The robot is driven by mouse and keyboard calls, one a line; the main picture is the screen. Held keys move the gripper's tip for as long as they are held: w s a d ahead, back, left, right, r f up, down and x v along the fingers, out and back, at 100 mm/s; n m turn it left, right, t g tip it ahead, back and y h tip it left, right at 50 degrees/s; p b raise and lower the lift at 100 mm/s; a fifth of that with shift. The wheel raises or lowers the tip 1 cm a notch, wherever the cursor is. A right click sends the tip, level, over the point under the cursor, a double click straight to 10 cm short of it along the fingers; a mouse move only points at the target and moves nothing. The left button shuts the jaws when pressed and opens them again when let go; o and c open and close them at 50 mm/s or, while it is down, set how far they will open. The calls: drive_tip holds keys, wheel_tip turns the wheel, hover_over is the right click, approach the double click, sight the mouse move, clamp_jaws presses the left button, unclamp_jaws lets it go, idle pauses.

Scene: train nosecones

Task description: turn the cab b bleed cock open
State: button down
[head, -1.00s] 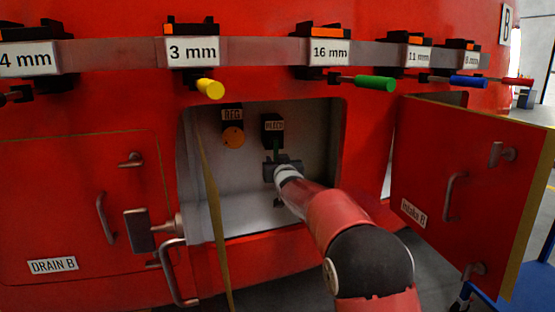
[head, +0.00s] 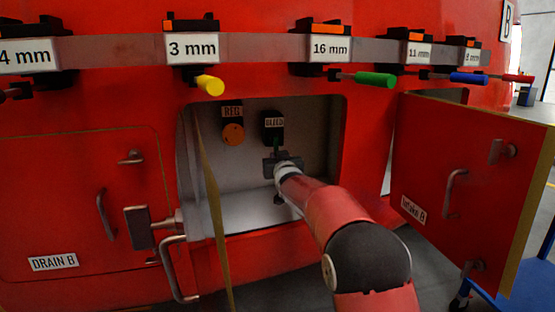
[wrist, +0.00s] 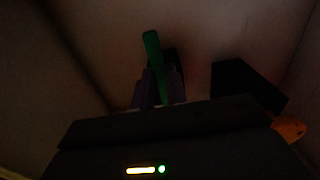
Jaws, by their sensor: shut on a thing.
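The bleed cock is in the open recess of the red nosecone. Its green lever (head: 276,144) shows just under a black block with a white BLEED label (head: 274,122) in the head view. My gripper (head: 281,161) is inside the recess, directly below that label, shut on the green lever. In the wrist view the green lever (wrist: 153,58) stands up between my gripper fingers (wrist: 160,88), leaning slightly. My gripper hides the lower part of the lever. The wrist view is very dark.
An orange round knob (head: 233,134) under another label sits left of the cock. The open Intake B door (head: 455,180) stands right of my arm. Another open door's edge (head: 213,215) stands at the recess's left. A tool strip (head: 258,50) runs above.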

drive_tip(key=w+d+r+n+b, duration=0.1)
drive_tip(key=d+r+n, duration=0.3)
drive_tip(key=n, duration=1.3)
drive_tip(key=shift+w+d+r+n+b, duration=0.2)
drive_tip(key=shift+d+r+n+b, duration=0.15)
drive_tip(key=shift+b, duration=0.4)
drive_tip(key=shift+r, duration=0.1)
drive_tip(key=c, duration=1.4)
unclamp_jaws()
drive_tip(key=shift+a, duration=0.1)
